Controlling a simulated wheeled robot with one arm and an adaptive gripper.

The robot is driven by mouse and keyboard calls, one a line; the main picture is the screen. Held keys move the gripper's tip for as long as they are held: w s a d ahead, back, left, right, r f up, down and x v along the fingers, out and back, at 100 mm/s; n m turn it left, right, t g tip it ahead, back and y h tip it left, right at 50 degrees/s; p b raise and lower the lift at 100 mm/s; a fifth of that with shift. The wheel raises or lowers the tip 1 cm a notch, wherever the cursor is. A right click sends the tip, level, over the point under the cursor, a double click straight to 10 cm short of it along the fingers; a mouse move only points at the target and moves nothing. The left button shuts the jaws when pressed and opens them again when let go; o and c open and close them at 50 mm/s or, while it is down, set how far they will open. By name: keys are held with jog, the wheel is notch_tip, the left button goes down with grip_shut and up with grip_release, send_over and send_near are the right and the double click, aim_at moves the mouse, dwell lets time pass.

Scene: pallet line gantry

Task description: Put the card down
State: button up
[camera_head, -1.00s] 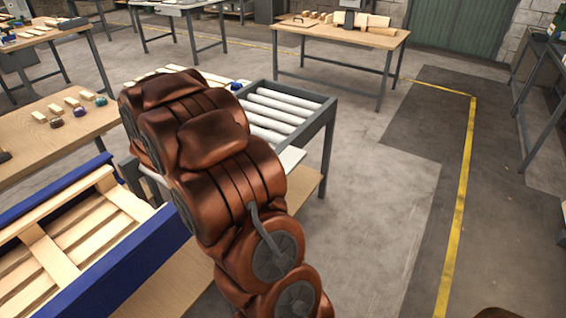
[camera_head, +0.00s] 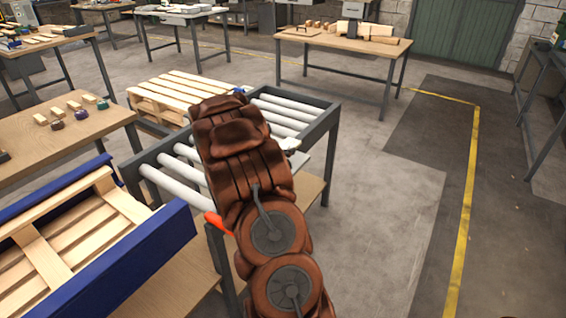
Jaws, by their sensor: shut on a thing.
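A small pale piece (camera_head: 288,143) shows at the right side of my copper-coloured arm, over the roller table (camera_head: 325,122). It may be an edge of the card, but too little shows to tell. My arm stands in front of the middle of the roller table and covers what lies behind it. My gripper is hidden behind the arm, so its fingers and hold cannot be seen. The table's pale rollers show bare on both sides of the arm.
A blue-walled bay (camera_head: 165,240) with a wooden pallet (camera_head: 62,255) is at the lower left. Another pallet (camera_head: 175,88) lies behind the roller table. An orange-red piece (camera_head: 218,223) shows beside my arm. A workbench (camera_head: 55,138) stands left. The floor right is clear.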

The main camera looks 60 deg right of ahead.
jog(key=shift+f, duration=2.6)
jog(key=shift+f, duration=0.15)
jog(key=o, duration=1.2)
jog(key=shift+c, duration=0.2)
jog(key=shift+a+r, duration=0.15)
jog(key=shift+r, duration=0.1)
jog(key=v, duration=1.1)
jog(key=shift+a+b, duration=0.3)
jog(key=shift+a, duration=0.1)
jog(key=shift+s, duration=0.1)
